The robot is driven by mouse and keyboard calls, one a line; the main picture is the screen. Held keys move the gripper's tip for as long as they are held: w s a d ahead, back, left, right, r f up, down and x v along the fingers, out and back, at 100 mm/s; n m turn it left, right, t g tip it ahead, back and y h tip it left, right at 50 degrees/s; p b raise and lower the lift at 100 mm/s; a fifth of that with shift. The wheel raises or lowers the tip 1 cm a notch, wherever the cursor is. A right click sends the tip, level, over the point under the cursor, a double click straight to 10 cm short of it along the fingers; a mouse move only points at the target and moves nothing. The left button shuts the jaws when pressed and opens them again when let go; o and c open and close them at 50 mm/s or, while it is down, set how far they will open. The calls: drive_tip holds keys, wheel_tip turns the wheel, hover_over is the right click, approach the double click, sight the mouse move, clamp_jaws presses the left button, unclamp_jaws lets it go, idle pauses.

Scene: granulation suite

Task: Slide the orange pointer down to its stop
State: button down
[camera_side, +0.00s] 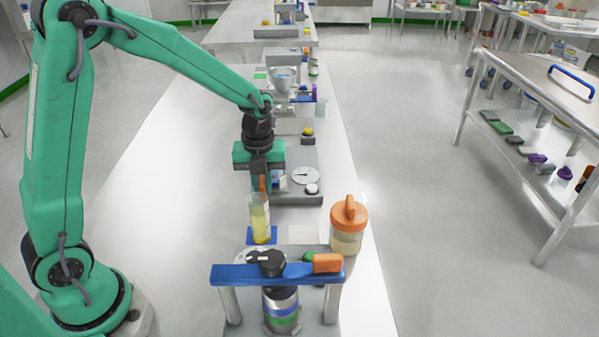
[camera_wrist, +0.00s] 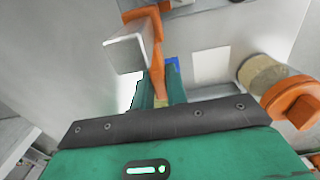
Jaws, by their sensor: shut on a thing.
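The orange pointer (camera_side: 262,184) is a narrow orange piece held between the fingers of my gripper (camera_side: 260,180). In the wrist view the pointer (camera_wrist: 157,60) runs as an orange strip between the green fingertips of my gripper (camera_wrist: 159,85), joining a wider orange part beside a pale grey block. My gripper is shut on it and points down. Below it in the side view is a clear vessel with yellow liquid (camera_side: 260,222), close to the fingertips. My fingers hide part of the pointer, and I cannot make out its stop.
A jar with an orange lid (camera_side: 348,214) stands to the right of the vessel. A blue bar frame (camera_side: 235,275) with a black knob stands nearer the camera. A grey stand with a round dial (camera_side: 305,175) is behind. The bench's left side is clear.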

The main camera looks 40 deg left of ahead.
sight(261, 182)
drive_tip(key=shift+f, duration=2.1)
drive_tip(key=c, duration=1.4)
unclamp_jaws()
drive_tip(key=shift+r, duration=0.2)
wheel_tip(261, 182, up, 7)
drive_tip(key=shift+r, duration=0.3)
drive_tip(key=shift+r, duration=0.1)
